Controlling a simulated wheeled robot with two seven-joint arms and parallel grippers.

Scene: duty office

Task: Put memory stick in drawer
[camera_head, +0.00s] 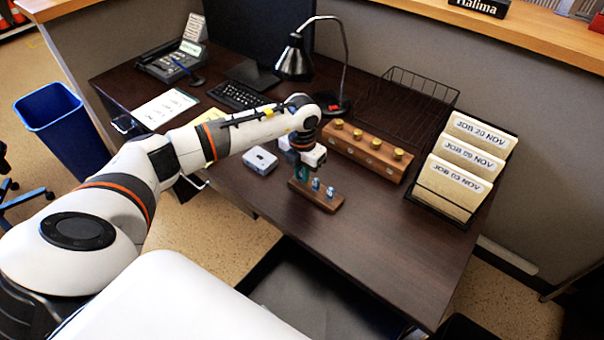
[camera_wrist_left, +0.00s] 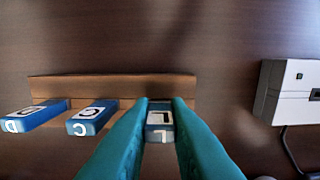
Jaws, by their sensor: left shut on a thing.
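Small blue memory sticks stand in a brown wooden holder (camera_head: 327,203) on the dark desk. In the left wrist view, two lettered blue sticks, one on the far left (camera_wrist_left: 35,115) and one beside it (camera_wrist_left: 92,117), stand in the holder (camera_wrist_left: 60,88). My left gripper (camera_head: 296,174) is over the left end of the holder. In the wrist view its teal fingers (camera_wrist_left: 160,112) are shut on a third memory stick (camera_wrist_left: 159,122), which still appears to be at the holder. My right gripper is not in view. The drawer cannot be made out clearly; a pale handle (camera_head: 193,186) shows below the desk's left edge.
A small white box (camera_head: 260,160) lies left of the holder. A wooden block with brass knobs (camera_head: 366,151) stands behind it, with a lamp (camera_head: 296,62) and wire tray (camera_head: 405,105) beyond. A file rack (camera_head: 440,203) stands right. The front right desk (camera_head: 400,255) is clear.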

